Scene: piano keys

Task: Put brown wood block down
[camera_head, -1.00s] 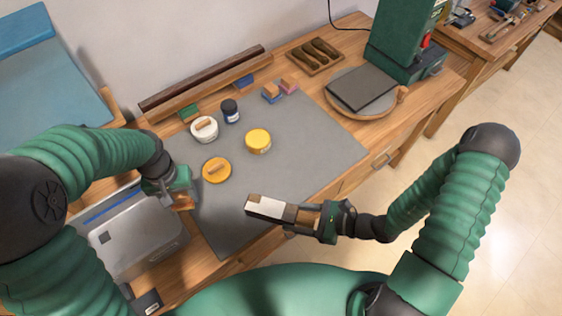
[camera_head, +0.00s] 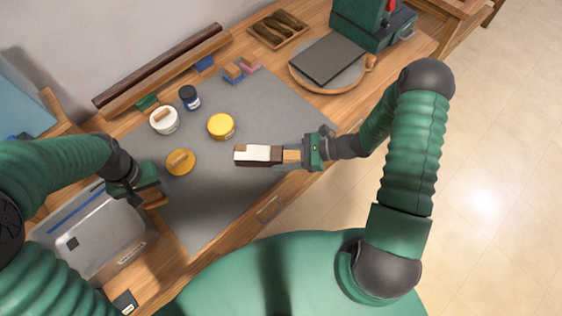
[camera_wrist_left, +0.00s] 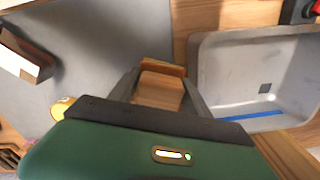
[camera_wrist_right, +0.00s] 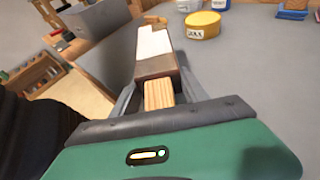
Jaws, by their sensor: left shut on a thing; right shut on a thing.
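My left gripper (camera_head: 148,192) is shut on a brown wood block (camera_wrist_left: 160,86), which shows between the fingers in the left wrist view. It is over the grey mat's left edge, beside the grey metal tray; I cannot tell whether the block touches anything below. My right gripper (camera_head: 300,154) is shut on the light wood end of a long piece (camera_head: 257,154) with a dark brown section and a white top. In the right wrist view this piece (camera_wrist_right: 154,48) points away from the gripper, above the mat's front edge.
The grey mat (camera_head: 215,205) has free room at its front. The metal tray (camera_head: 105,240) stands at left. Small blocks (camera_head: 240,68) lie at the back.

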